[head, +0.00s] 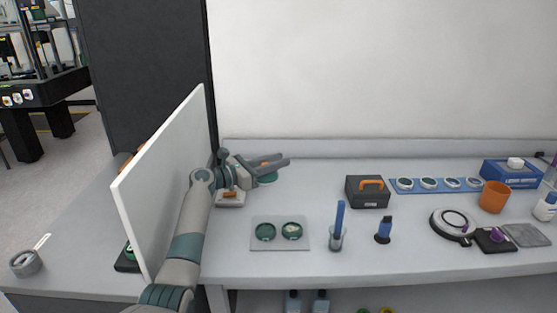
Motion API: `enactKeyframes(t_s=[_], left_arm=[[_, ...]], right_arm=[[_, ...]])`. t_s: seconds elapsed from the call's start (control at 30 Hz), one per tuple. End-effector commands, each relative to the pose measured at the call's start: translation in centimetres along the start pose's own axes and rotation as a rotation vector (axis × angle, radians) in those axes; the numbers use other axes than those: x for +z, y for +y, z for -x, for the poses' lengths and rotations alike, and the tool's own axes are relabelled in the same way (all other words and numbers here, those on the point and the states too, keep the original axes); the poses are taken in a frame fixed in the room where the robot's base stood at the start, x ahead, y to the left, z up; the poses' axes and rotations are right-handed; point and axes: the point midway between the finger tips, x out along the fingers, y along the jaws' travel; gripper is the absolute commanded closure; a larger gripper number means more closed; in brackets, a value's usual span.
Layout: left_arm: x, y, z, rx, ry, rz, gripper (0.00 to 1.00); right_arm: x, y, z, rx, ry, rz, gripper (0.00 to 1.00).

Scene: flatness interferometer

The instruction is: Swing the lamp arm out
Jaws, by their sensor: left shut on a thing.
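My left arm reaches in from the bottom left, and my left gripper (268,163) is over the back left of the bench. It is shut on a part that is mostly hidden by the jaws, seemingly the lamp arm. A green disc (268,177) shows just under the jaws. A dark knob (222,155) stands behind my wrist. A small pale base with an orange patch (230,198) sits on the bench below the wrist. How the lamp arm joins these parts is hidden. My right gripper is not in view.
An upright white panel (165,180) stands close left of my arm. A grey plate with two green discs (280,245) lies in front.

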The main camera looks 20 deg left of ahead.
Motion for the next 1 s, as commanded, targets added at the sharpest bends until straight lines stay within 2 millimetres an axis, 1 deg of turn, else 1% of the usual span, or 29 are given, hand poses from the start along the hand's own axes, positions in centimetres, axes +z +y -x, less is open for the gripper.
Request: enactKeyframes(t_s=[0.13, 0.47, 0.5, 0.53, 0.57, 0.87, 1.0], left_arm=[[-0.13, -0.19, 0.32, -0.020, 0.002, 0.001, 1.00], [-0.15, -0.23, 0.34, -0.022, 0.003, 0.001, 1.00], [-0.16, -0.23, 0.34, -0.022, 0.003, 0.001, 0.72], [-0.16, -0.23, 0.34, -0.022, 0.003, 0.001, 0.65], [-0.16, -0.22, 0.34, -0.022, 0.003, 0.001, 0.60], [-0.04, -0.21, 0.32, -0.022, 0.001, 0.000, 0.60], [0.39, -0.19, 0.32, -0.021, 0.001, -0.001, 0.60]], right_arm=[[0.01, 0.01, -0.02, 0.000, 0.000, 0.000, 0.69], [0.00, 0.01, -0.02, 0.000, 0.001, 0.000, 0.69], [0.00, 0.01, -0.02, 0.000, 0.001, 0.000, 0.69], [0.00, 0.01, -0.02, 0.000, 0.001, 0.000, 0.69], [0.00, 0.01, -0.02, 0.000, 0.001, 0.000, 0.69], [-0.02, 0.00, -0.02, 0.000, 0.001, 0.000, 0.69], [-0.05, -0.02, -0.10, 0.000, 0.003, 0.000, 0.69]])
